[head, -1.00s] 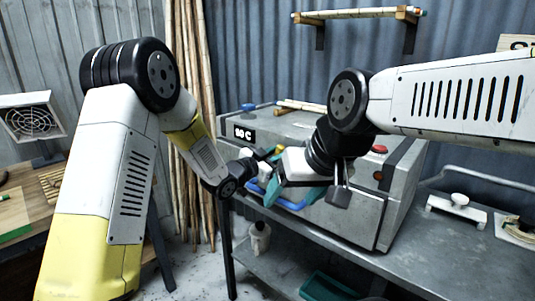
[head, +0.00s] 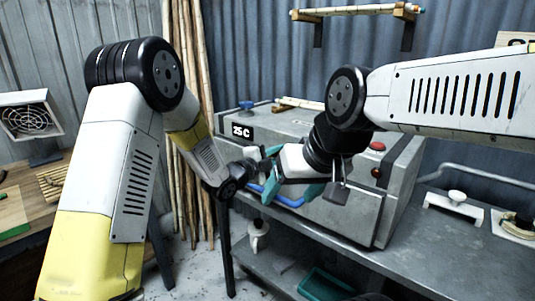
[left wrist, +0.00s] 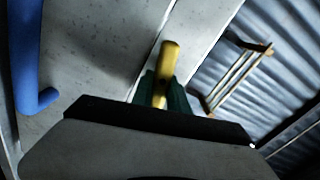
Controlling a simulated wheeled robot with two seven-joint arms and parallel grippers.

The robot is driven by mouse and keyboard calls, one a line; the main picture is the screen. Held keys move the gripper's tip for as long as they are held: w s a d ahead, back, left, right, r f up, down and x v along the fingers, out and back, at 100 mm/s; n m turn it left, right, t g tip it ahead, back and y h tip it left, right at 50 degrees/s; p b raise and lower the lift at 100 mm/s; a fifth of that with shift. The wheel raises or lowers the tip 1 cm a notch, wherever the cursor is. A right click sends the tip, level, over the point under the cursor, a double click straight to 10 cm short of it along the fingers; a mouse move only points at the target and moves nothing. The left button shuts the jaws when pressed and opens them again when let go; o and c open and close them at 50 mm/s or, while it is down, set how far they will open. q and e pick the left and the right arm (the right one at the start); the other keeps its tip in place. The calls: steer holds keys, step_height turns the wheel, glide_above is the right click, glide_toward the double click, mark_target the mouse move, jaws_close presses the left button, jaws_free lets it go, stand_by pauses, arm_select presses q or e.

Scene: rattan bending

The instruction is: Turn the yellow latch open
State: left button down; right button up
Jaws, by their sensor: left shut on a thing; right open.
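The yellow latch (left wrist: 168,65) shows in the left wrist view as a short yellow bar on the grey steam box. Dark green fingertips of my left gripper (left wrist: 163,95) are shut on its lower part. In the head view my left gripper (head: 266,153) is at the box's front left, and the latch is hidden there behind my grippers. My right gripper (head: 287,190) is open, with teal fingers near the blue handle (head: 290,202) on the box's front. I cannot tell whether it touches the handle.
The grey box (head: 345,215) stands on a metal bench (head: 425,255) and its display (head: 242,132) reads 25 C. A red button (head: 377,146) is on its right side. A white-handled fixture (head: 455,208) stands to the right. Tall rattan poles (head: 187,100) lean behind my left arm.

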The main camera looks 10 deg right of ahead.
arm_select(q)
steer(key=shift+f+m, duration=0.25)
steer(key=shift+m, duration=1.25)
steer(key=c, duration=1.3)
jaws_free()
steer(key=shift+s, duration=0.1)
steer(key=shift+f, duration=0.1)
